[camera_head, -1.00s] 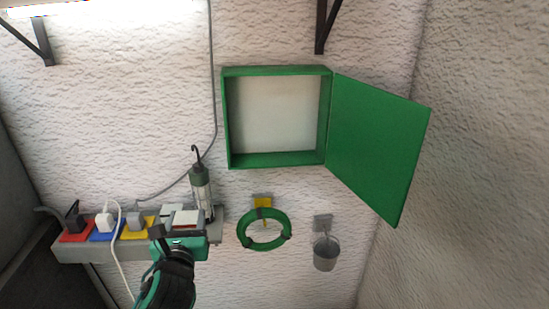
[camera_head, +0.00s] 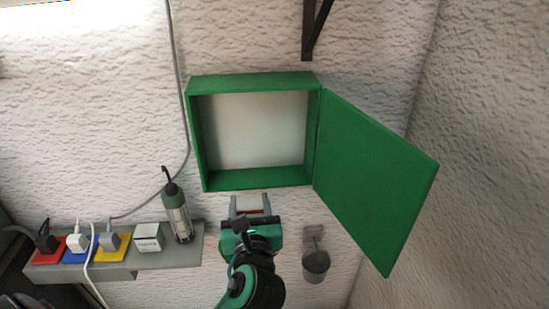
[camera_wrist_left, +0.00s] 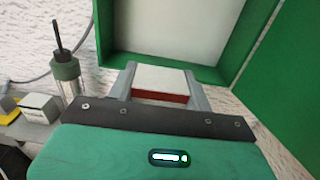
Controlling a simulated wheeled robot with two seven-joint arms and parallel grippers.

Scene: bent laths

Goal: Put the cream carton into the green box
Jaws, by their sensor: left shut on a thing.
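The cream carton (camera_head: 249,203), pale on top with a red lower part, is between the fingers of my left gripper (camera_head: 250,206), which is shut on it. The left wrist view also shows the carton (camera_wrist_left: 161,79) gripped between the two grey fingers (camera_wrist_left: 160,84). The green box (camera_head: 255,181) is on the wall, open at the front, with a pale back and nothing visible inside. Its green door (camera_head: 375,180) stands open to the right. The gripper and carton are just below the box's lower edge in the head view. My right gripper is not in view.
A grey shelf (camera_head: 190,257) at left holds a lamp (camera_head: 177,212), a white box (camera_head: 148,237) and plugs on coloured squares. A small bucket (camera_head: 315,265) hangs right of my gripper. A dark bracket (camera_head: 309,35) is above the box.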

